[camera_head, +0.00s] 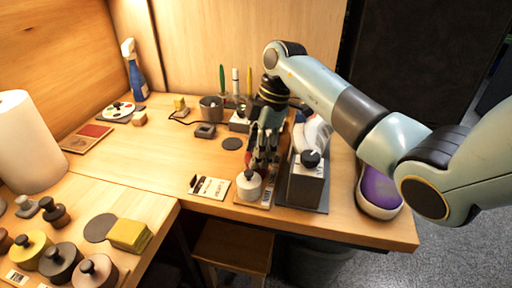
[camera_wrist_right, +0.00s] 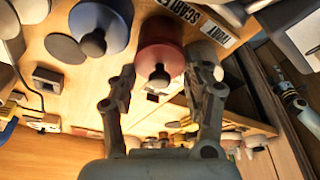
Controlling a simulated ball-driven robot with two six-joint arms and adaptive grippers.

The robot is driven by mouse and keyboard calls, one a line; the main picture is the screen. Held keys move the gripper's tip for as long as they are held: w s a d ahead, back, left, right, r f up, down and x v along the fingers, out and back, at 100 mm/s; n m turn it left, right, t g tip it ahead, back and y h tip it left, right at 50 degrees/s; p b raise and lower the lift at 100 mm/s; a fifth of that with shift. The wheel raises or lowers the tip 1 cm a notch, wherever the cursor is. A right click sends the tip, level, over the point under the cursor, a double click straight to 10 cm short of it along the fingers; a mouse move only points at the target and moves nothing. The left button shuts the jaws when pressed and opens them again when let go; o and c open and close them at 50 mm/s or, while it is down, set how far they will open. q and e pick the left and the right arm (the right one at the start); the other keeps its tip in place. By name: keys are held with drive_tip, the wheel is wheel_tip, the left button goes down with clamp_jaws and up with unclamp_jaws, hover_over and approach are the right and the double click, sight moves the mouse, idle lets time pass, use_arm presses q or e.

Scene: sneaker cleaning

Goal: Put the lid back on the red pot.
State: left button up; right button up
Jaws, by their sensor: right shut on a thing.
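The red pot (camera_wrist_right: 160,28) stands by its "SCARLET" label (camera_wrist_right: 188,12) in the right wrist view. The red lid (camera_wrist_right: 152,57), with a dark knob (camera_wrist_right: 160,77), is at the pot's top, between my right fingertips. My right gripper (camera_wrist_right: 161,72) is shut on the lid's sides. I cannot tell whether the lid is seated or slightly above the rim. In the head view my right gripper (camera_head: 262,160) points down behind the ivory pot (camera_head: 249,186) and hides most of the red pot. My left gripper is not in view.
A blue pot (camera_wrist_right: 112,18) is close beside the red one. A grey box with a black knob (camera_head: 308,180) and a shoe (camera_head: 379,191) stand to the right. A dark disc (camera_head: 232,144) lies to the left. More knobbed pots (camera_head: 60,260) fill the lower left.

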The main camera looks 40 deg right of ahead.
idle(0.6)
drive_tip(key=shift+p, duration=0.55)
idle(0.5)
drive_tip(key=shift+f, duration=0.2)
idle(0.9)
drive_tip(key=shift+p, duration=0.5)
idle(0.3)
drive_tip(key=o, duration=1.4)
